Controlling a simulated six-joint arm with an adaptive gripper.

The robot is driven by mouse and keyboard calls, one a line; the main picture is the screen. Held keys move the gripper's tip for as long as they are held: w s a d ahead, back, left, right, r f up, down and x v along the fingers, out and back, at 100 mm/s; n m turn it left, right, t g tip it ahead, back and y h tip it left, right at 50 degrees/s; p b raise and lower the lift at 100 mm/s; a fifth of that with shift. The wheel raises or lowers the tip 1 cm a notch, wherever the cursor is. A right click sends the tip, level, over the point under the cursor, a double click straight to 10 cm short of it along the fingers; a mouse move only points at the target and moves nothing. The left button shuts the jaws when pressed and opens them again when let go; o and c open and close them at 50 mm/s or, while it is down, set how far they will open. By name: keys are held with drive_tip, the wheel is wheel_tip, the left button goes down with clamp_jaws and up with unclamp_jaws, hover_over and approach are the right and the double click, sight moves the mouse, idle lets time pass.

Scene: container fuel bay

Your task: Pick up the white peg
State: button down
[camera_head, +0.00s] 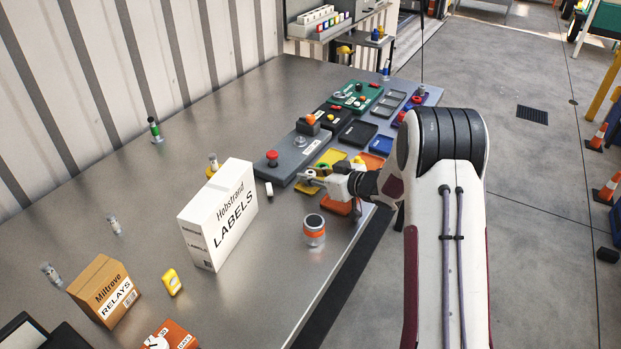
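A small white peg-like piece (269,189) with a dark part stands or lies on the metal table, just right of the white labels box; it is too small to tell which. My gripper (306,179) is to its right, over the table's right side near the yellow and orange trays. Its fingers point left toward the white piece and are apart from it in the picture. The fingers are small and partly merge with the trays behind, so their opening is unclear.
The white labels box (219,214) stands tall left of the white piece. A grey block with a red button (273,158) is just behind it. An orange-banded jar (314,231) stands in front of my gripper.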

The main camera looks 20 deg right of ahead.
sight(311, 172)
drive_tip(key=shift+r, duration=0.2)
drive_tip(key=shift+r, duration=4.8)
